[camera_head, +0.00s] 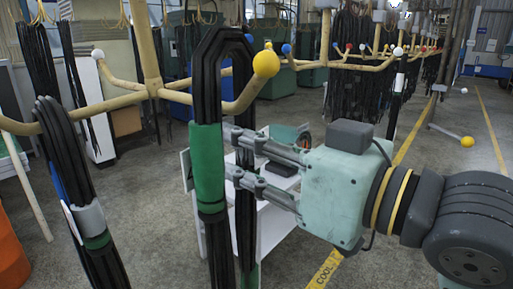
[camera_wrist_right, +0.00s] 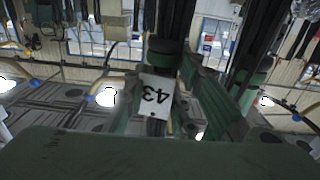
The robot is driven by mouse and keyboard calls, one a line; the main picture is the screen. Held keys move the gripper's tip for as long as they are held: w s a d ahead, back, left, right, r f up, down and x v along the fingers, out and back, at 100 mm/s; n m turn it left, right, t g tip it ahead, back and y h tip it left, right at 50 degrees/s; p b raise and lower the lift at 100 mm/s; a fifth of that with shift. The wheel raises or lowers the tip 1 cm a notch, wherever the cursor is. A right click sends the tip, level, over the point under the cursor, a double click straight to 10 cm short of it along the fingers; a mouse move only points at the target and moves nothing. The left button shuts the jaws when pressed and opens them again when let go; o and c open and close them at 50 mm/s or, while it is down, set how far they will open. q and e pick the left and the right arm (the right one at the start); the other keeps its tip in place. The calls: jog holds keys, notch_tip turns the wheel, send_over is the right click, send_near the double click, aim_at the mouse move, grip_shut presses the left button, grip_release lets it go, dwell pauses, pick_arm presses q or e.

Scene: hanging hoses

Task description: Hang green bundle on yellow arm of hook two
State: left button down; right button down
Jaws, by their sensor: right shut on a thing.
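The green bundle, black hoses with a green wrap (camera_head: 208,165), hangs upright in the head view. My right gripper (camera_head: 232,160) comes from the right and is shut on it at the wrap. The yellow arm of the hook (camera_head: 238,104) rises to a yellow ball tip (camera_head: 265,63). The bundle's top loop stands above this arm. One strand passes in front of the arm and the other seems to pass behind it, with a gap under the loop's top. In the wrist view a white tag reading 43 (camera_wrist_right: 155,95) shows near the gripper. My left gripper is out of view.
A black bundle with a grey band (camera_head: 90,217) hangs on the hook at the left. A white-tipped arm (camera_head: 98,54) points up left. A blue-tipped arm (camera_head: 286,49) is close behind. A white table (camera_head: 275,225) stands behind the bundle. Floor at right is mostly clear.

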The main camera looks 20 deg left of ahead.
jog(key=shift+w+a+f+b, duration=0.1)
jog(key=shift+a+f+b, duration=0.25)
jog(key=shift+f, duration=0.2)
jog(key=shift+w+a+f+b, duration=0.1)
jog(key=shift+a+f+b, duration=0.1)
jog(key=shift+f+b, duration=0.25)
jog(key=shift+a+f+b, duration=0.25)
jog(key=shift+f+b, duration=0.3)
jog(key=shift+f, duration=0.6)
jog(key=c, duration=1.4)
grip_release()
jog(key=shift+f, duration=0.1)
